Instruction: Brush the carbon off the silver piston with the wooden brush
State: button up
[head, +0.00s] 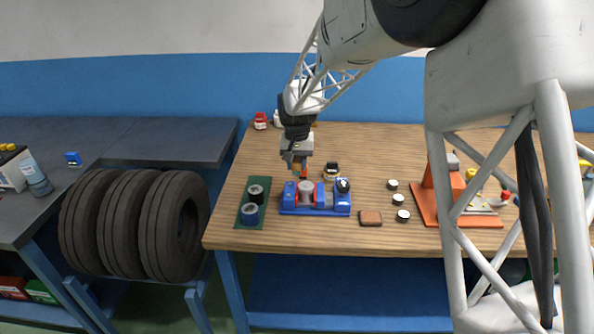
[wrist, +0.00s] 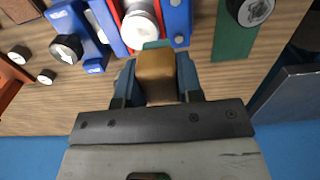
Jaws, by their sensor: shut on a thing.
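The silver piston (head: 305,190) stands upright in a blue vise (head: 316,210) near the front of the wooden bench. In the wrist view the piston (wrist: 141,30) sits between the vise's red-lined jaws; I cannot make out carbon on it. My gripper (head: 297,170) is just behind and above the vise. In the wrist view my gripper (wrist: 157,88) is shut on a tan wooden block, the wooden brush (wrist: 156,70). A teal edge shows at the brush's far end, close to the piston; I cannot tell whether they touch.
An orange stand (head: 428,206) is farther right. Tires (head: 125,222) stand left of the bench.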

jog(key=shift+r, duration=1.25)
jog(key=shift+d, duration=0.15)
jog(key=shift+d+f, duration=0.2)
jog(key=shift+d, duration=0.4)
jog(key=d+f, duration=0.1)
jog(key=d, duration=0.4)
jog(key=s+d+f+m, duration=0.1)
jog(key=d+f, duration=0.1)
jog(key=d, duration=0.2)
jog(key=d+f+m, duration=0.1)
jog(key=d, duration=0.4)
jog(key=shift+s+d+f, duration=0.35)
jog(key=shift+s, duration=0.05)
jog(key=s+d+f+m, duration=0.1)
jog(key=d+f, duration=0.1)
jog(key=s+d+f, duration=0.1)
jog(key=d+f, duration=0.1)
jog(key=s+d+f+m, duration=0.1)
jog(key=s+d, duration=0.1)
jog(key=d, duration=0.1)
jog(key=shift+d+f+m, duration=0.1)
jog(key=shift+f+m, duration=0.2)
jog(key=shift+f, duration=0.1)
jog(key=shift+w, duration=0.1)
jog(key=w, duration=0.5)
jog(key=w+f, duration=0.1)
jog(key=w, duration=1)
jog(key=shift+d+f, duration=0.1)
jog(key=shift+f, duration=0.15)
